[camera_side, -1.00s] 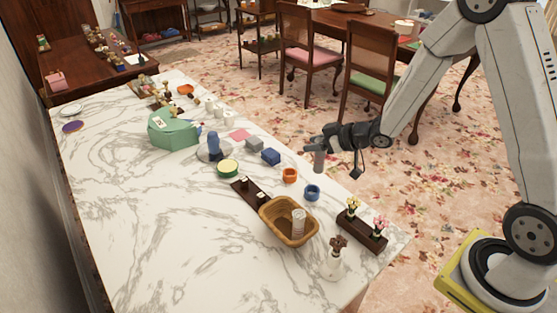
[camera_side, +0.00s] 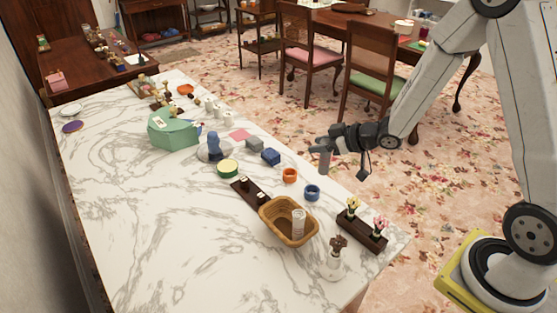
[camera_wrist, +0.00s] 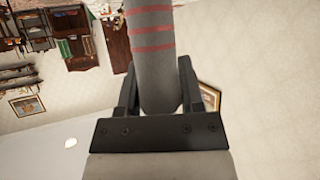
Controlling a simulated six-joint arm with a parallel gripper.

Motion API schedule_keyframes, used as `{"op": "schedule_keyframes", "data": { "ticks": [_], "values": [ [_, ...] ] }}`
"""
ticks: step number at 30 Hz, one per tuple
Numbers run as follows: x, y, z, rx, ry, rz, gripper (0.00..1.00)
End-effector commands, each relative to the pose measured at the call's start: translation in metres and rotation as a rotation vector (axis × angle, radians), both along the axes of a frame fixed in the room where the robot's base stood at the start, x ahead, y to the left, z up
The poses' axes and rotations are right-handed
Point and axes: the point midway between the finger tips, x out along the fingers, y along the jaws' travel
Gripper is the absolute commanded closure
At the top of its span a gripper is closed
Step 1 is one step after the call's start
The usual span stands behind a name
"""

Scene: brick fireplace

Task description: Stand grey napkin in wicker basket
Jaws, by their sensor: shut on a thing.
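My gripper (camera_side: 324,143) is shut on the grey napkin (camera_side: 325,160), a rolled upright cylinder held in the air to the right of the table's edge. In the wrist view the napkin (camera_wrist: 152,60) is grey with red bands and sits between the two dark fingers. The wicker basket (camera_side: 282,236) is tan and oval, standing near the table's front right end, below and left of my gripper. A pale upright roll (camera_side: 298,222) stands inside the basket at its right side; the rest of its inside looks empty.
A dark planter with flowers (camera_side: 362,231) stands right of the basket, and a small vase (camera_side: 334,262) in front. A blue cup (camera_side: 312,193) and an orange cup (camera_side: 290,175) stand behind it. The marble table's left front (camera_side: 170,230) is clear.

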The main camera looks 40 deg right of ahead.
Motion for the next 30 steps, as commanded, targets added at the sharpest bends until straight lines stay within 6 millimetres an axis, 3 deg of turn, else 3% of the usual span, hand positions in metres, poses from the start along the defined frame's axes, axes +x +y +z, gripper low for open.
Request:
{"op": "schedule_keyframes", "data": {
  "ticks": [8,22,30],
  "values": [
    [0.010,0.025,-0.002,0.005,-0.011,0.115,1.00],
    [0.021,0.118,-0.014,0.006,-0.010,0.555,1.00],
    [0.018,0.139,-0.019,0.002,0.001,0.668,1.00]
  ]
}}
